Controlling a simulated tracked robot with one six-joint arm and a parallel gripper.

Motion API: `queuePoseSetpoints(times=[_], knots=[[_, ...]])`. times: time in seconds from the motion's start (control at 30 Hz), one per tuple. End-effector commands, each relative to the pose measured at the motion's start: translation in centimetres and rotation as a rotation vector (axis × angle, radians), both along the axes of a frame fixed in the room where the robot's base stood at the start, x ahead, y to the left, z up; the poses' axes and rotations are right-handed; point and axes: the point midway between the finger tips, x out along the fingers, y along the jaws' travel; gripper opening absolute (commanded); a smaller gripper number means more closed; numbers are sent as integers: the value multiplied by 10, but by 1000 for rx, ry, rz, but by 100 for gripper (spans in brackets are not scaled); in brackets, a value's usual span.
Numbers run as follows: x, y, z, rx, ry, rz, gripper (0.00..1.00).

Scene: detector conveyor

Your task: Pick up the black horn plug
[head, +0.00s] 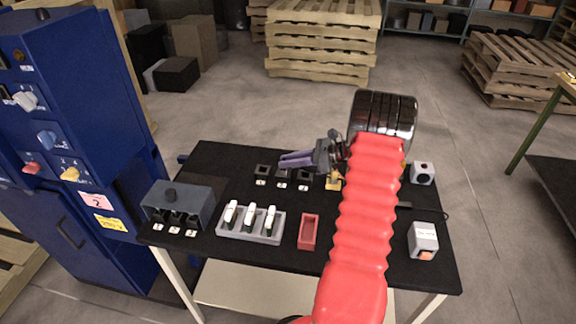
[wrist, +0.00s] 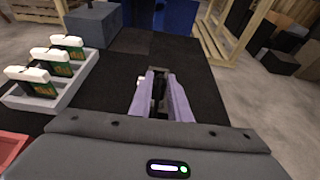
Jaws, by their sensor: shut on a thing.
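My gripper (head: 284,160) reaches left over the back of the black table, its purple fingers just above a row of small black square blocks. In the wrist view my gripper (wrist: 159,82) is shut on a small dark piece, which I take to be the black horn plug (wrist: 158,72). The fingers hide most of it. In the head view the black blocks (head: 263,170) stand with white labels in front, the middle one (head: 282,173) below the fingertips. A yellow piece (head: 333,182) stands at the right end of the row.
A grey tray (head: 236,234) holds three white-topped green cards. A grey-blue box (head: 180,203) stands left of it, a red tray (head: 308,232) right. Two grey boxes (head: 423,172) (head: 424,240) sit at the table's right. A blue cabinet (head: 60,130) stands beyond the left edge.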

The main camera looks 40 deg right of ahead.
Motion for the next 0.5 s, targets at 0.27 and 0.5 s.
queuePoseSetpoints(times=[0.27,0.5], knots=[[0,0,48,-2,-2,1,0],[0,0,80,-2,-1,0,0]])
